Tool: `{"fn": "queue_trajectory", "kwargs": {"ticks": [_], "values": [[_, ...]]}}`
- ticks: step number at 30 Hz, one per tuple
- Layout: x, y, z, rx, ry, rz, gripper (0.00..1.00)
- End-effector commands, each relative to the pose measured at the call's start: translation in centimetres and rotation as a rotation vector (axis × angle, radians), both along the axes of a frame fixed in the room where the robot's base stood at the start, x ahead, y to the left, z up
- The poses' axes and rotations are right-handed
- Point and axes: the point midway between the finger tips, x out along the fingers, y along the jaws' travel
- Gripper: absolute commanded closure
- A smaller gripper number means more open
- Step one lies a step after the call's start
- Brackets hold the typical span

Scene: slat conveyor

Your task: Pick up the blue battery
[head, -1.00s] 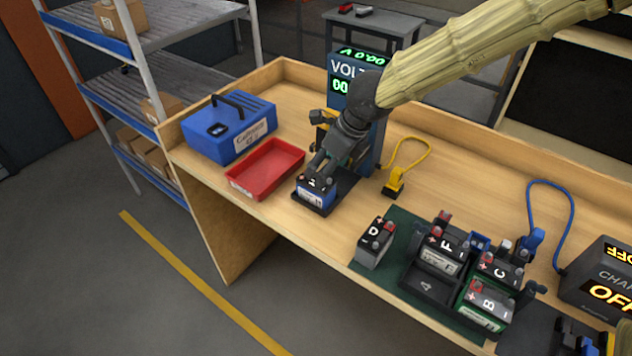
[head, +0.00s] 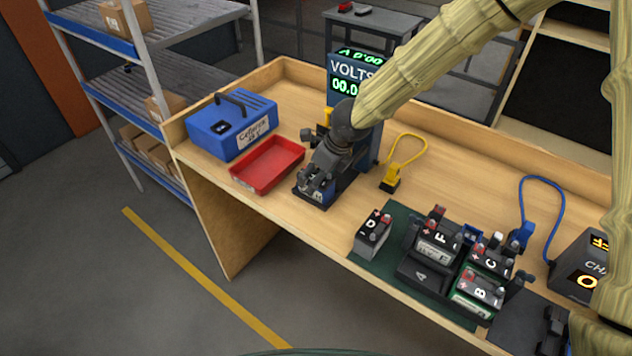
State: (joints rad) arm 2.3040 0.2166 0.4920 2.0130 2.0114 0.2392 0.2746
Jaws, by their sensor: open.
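The blue battery (head: 316,196) sits on a dark pad at the front of the voltmeter, near the bench's front edge. My gripper (head: 318,180) is right over it, reaching down from the back right, and hides most of it. Only a small part of its front shows below the fingers. The gripper is open, with its fingers at the battery's top; I cannot tell whether they touch it.
A red tray (head: 264,168) and a blue case (head: 230,128) stand to the left. The voltmeter (head: 350,80) is close behind the gripper. A yellow clamp (head: 391,180) and battery D (head: 373,236) are to the right. Several batteries stand beyond, by a charger (head: 580,268).

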Motion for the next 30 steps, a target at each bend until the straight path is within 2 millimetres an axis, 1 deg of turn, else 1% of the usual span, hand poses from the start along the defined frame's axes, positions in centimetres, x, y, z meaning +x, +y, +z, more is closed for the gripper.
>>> {"fn": "queue_trajectory", "kwargs": {"ticks": [6, 14, 15, 17, 18, 20, 24, 25, 26, 30], "values": [[0.2, 0.33, -0.97, -0.001, 0.001, 0.0, 0.3], [0.23, 0.37, -1.12, 0.0, 0.0, 0.0, 0.3], [0.23, 0.37, -1.12, 0.0, 0.0, 0.0, 0.32], [0.22, 0.36, -1.11, 0.0, 0.0, 0.0, 0.43], [0.23, 0.37, -1.1, 0.0, 0.0, 0.0, 0.5], [0.23, 0.37, -1.1, 0.0, 0.0, 0.0, 0.61], [0.23, 0.36, -1.1, -0.001, -0.001, 0.0, 0.87], [0.24, 0.38, -1.06, -0.001, -0.001, 0.0, 0.87], [0.24, 0.37, -1.07, -0.001, -0.001, 0.0, 0.91], [0.25, 0.36, -1.09, -0.001, -0.001, 0.0, 0.91]]}}
